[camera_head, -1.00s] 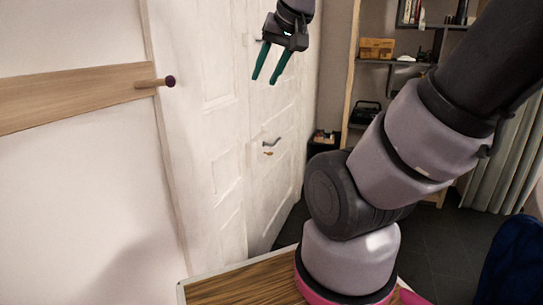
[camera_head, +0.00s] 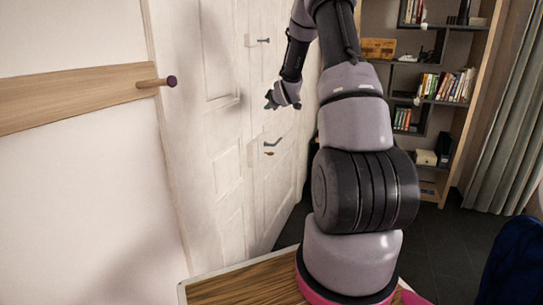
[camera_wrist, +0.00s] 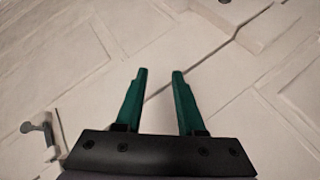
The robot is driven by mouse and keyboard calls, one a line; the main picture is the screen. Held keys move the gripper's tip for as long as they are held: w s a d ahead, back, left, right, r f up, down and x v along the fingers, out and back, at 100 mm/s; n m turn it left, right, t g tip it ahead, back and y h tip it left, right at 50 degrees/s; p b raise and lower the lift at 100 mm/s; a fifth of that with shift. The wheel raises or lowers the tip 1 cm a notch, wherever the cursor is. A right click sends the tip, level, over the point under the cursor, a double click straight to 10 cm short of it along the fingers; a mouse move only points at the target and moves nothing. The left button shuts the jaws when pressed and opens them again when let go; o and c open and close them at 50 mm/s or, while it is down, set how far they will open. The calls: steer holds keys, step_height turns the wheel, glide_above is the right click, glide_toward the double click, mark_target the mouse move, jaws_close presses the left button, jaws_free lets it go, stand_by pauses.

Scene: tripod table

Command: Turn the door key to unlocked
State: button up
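The white door (camera_head: 222,170) stands ahead at the left of the head view. A small brass key (camera_head: 268,153) sits in it, just below a grey lever handle (camera_head: 272,143). My gripper (camera_head: 269,101) is above the handle and key, apart from them, near the door. In the wrist view its two green fingers (camera_wrist: 160,72) are open with nothing between them, over the white panels (camera_wrist: 110,60). A metal handle (camera_wrist: 38,128) shows at the lower left there; I cannot tell which handle it is. I cannot make out the key in the wrist view.
Another handle (camera_head: 263,41) is higher on the door. A wooden rail with a purple-tipped peg (camera_head: 171,81) is on the left wall. A bookshelf (camera_head: 455,125) stands behind my arm. A wooden surface (camera_head: 240,286) lies at the bottom, and a dark blue object (camera_head: 515,265) is at the lower right.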

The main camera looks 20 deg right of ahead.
steer(key=w+d+f+n+t, duration=0.1)
steer(key=w+d+f+n, duration=0.1)
steer(key=f, duration=0.4)
steer(key=w+d+f+n+t, duration=0.1)
steer(key=d+f+n, duration=0.1)
steer(key=f, duration=0.5)
steer(key=n+t+y, duration=0.2)
steer(key=n, duration=0.2)
glide_toward(272, 154)
steer(key=w, duration=1.1)
steer(key=shift+f, duration=0.3)
jaws_close()
